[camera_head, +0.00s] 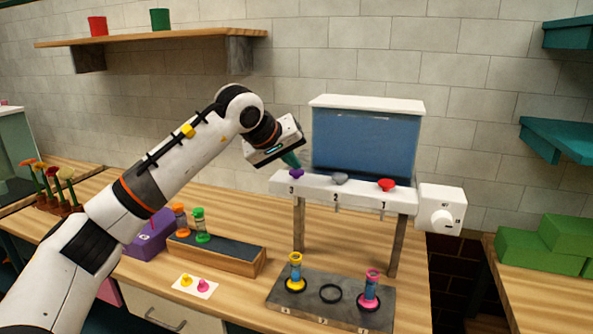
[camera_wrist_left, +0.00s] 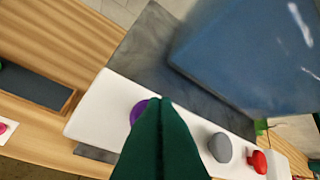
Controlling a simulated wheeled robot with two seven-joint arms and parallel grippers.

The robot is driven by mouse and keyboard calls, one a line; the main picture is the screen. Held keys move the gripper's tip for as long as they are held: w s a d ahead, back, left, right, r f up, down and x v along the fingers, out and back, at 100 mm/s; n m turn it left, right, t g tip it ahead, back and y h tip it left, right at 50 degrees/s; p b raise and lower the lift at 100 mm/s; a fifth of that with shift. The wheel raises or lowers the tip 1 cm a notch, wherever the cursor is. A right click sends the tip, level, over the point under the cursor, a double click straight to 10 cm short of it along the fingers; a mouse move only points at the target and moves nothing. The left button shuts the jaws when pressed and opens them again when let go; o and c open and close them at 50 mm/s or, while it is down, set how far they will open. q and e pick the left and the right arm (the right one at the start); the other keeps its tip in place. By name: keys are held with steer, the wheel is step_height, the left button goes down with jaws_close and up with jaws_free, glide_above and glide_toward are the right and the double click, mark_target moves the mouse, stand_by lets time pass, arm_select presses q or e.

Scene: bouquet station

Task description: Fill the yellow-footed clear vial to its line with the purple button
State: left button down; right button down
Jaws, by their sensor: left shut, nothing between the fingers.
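The purple button (camera_head: 297,173) sits on the white dispenser bar above the number 3. It also shows in the left wrist view (camera_wrist_left: 136,112), partly hidden by my fingers. My left gripper (camera_head: 293,163) is shut and empty, with its green fingertips right at the purple button; whether they press it I cannot tell. The fingertips show in the left wrist view (camera_wrist_left: 160,104). The yellow-footed clear vial (camera_head: 295,270) stands upright on the grey base plate below position 3. Blue shows inside it, but its line and exact level are too small to read.
A grey button (camera_head: 340,178) and a red button (camera_head: 387,184) sit on the white bar (camera_head: 318,187) under the blue tank (camera_head: 365,145). A pink-footed vial (camera_head: 369,290) stands below position 1. A white dial box (camera_head: 442,208) is at right.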

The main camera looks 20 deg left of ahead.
mark_target(292, 172)
arm_select(q)
steer(key=shift+f, duration=0.35)
steer(key=shift+r, duration=0.1)
steer(key=shift+r+p, duration=0.75)
steer(key=shift+r, duration=0.25)
step_height(292, 172, up, 5)
steer(key=p, duration=0.4)
stand_by(0.3)
stand_by(2.9)
